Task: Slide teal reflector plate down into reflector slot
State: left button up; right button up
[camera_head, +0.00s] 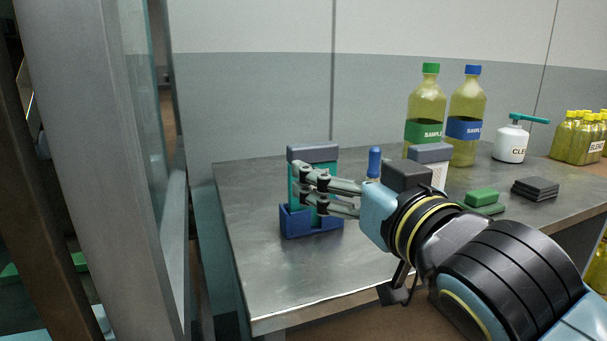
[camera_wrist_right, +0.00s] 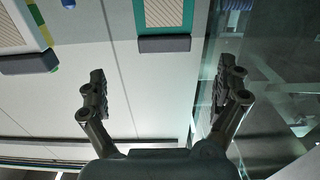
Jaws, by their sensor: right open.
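The teal reflector plate (camera_head: 294,187) has a grey top bar and stands upright, its lower end inside the blue slot block (camera_head: 311,224) at the table's left. How deep it sits cannot be told. My right gripper (camera_head: 312,190) is open, its fingers in front of the plate in the head view. In the right wrist view, the teal-framed plate with a beige textured face (camera_wrist_right: 164,13) and its grey bar are at the top. They lie beyond and between the spread fingertips (camera_wrist_right: 160,80), with gaps on both sides and nothing held. My left gripper is not in view.
A grey-capped white piece (camera_head: 431,155) and a blue-topped item (camera_head: 374,163) stand behind my wrist. Two sample bottles (camera_head: 425,110), a white can (camera_head: 510,143), green blocks (camera_head: 482,199) and dark plates (camera_head: 535,188) are right. A grey post (camera_head: 100,150) rises left. The table's front left is clear.

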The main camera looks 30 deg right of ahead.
aim_at(316, 150)
jog(key=x, duration=0.5)
jog(key=shift+r, duration=0.1)
jog(key=shift+w, duration=0.3)
jog(key=x, duration=0.4)
jog(key=shift+w+a+r, duration=0.2)
jog(key=shift+w+r, duration=0.1)
jog(key=shift+w, duration=0.15)
jog(key=c, duration=0.6)
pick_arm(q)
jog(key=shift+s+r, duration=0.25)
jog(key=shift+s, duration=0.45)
pick_arm(e)
jog(key=c, duration=1.1)
